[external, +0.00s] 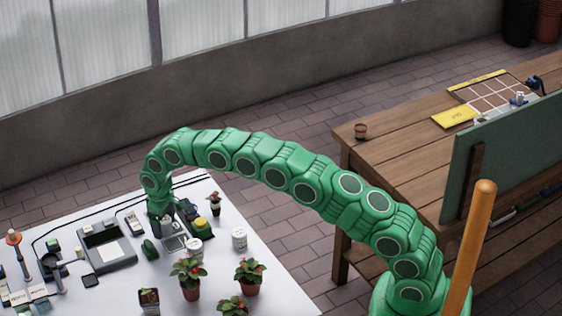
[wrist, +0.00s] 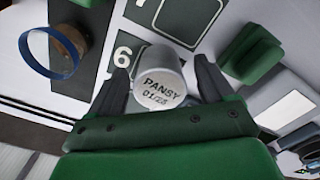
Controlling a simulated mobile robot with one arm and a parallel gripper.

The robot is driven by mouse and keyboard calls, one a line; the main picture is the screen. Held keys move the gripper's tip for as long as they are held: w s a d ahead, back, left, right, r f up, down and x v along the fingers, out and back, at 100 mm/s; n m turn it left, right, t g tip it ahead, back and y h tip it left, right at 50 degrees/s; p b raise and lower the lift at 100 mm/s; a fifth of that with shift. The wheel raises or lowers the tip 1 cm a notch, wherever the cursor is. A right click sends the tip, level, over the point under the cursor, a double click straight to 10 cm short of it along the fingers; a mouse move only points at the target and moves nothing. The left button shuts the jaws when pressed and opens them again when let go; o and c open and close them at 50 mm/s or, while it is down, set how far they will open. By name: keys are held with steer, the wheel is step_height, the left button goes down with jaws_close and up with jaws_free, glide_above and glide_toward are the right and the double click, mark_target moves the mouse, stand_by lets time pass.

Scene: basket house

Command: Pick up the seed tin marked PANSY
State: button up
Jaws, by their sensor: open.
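The white, round seed tin (wrist: 158,70) reads PANSY, with smaller print below, on the face toward the wrist camera. It lies between the two dark fingers of my gripper (wrist: 164,78), which are open. A narrow gap shows on each side of the tin, and I cannot tell whether either finger touches it. In the external view my gripper (external: 160,222) is low over the white table, and I cannot pick out the PANSY tin there.
On the white table (external: 255,285) stand white tins (external: 239,238), red-flowered pots (external: 249,276), a grey tray (external: 108,252) and a lamp (external: 19,250). A green block (wrist: 251,54) lies right of the tin in the wrist view. A wooden bench (external: 400,150) stands at right.

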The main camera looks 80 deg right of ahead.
steer(key=shift+f, duration=0.45)
steer(key=shift+c, duration=0.4)
steer(key=c, duration=1)
steer(key=shift+r, duration=0.15)
steer(key=shift+c, duration=0.2)
